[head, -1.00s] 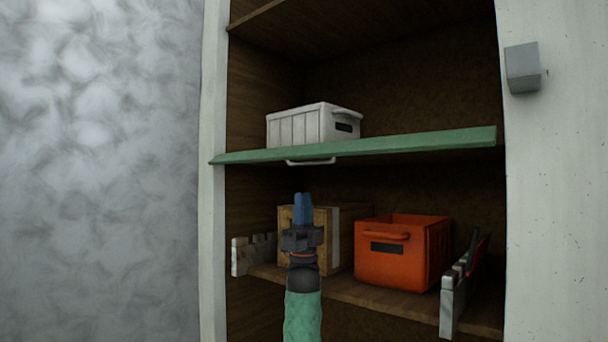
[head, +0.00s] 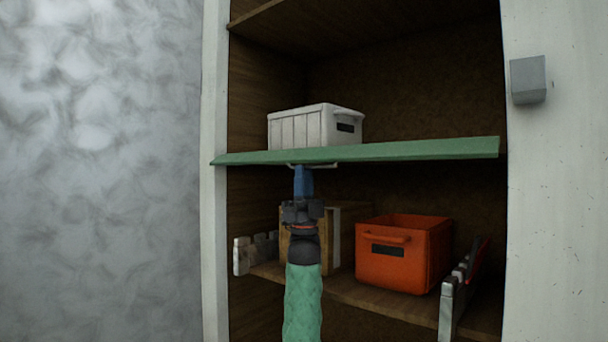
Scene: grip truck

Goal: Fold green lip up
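The green lip (head: 420,151) runs along the front of the middle shelf and stands out roughly flat. A pale handle (head: 327,165) hangs under its left half. My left gripper (head: 303,168) points up from below, with its blue fingertips at the handle and just under the lip. The fingers look close together, but the view does not show whether they are shut on the handle. My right gripper is not in view.
A white crate (head: 300,130) stands on the middle shelf above the lip. On the lower shelf are an orange crate (head: 385,268) and a wooden box (head: 346,222), partly behind my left arm. Pale notched pieces (head: 446,308) stand at the lower shelf's sides.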

